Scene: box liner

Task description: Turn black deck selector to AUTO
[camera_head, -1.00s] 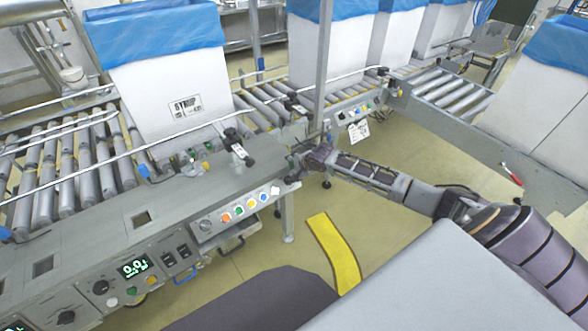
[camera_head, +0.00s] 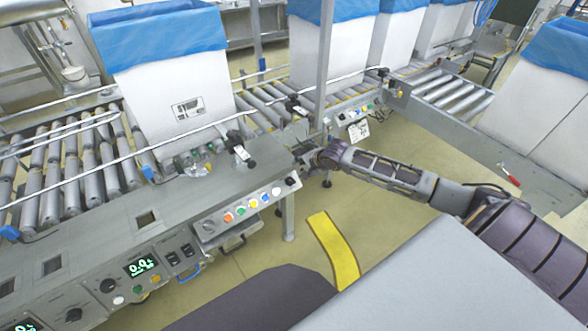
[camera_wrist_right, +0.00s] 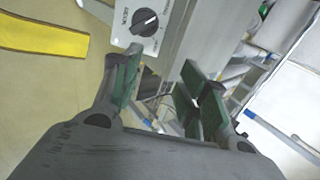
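The black deck selector (camera_head: 292,181) is a round knob at the right end of the grey button panel on the near conveyor. In the right wrist view the black knob (camera_wrist_right: 144,22) sits on a pale plate, its white pointer line slanting up to the right; the small lettering is not clearly legible. My right gripper (camera_head: 304,153) is just beyond the panel's right end, apart from the knob. In the wrist view the right gripper (camera_wrist_right: 163,82) has its green-padded fingers spread with nothing between them; the knob lies past the left finger. My left gripper is out of view.
Coloured buttons (camera_head: 252,203) line the panel left of the selector. A lower panel has a green display (camera_head: 139,266) and more knobs. A white box with blue liner (camera_head: 165,85) stands on the rollers. A yellow floor strip (camera_head: 334,250) lies on open floor.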

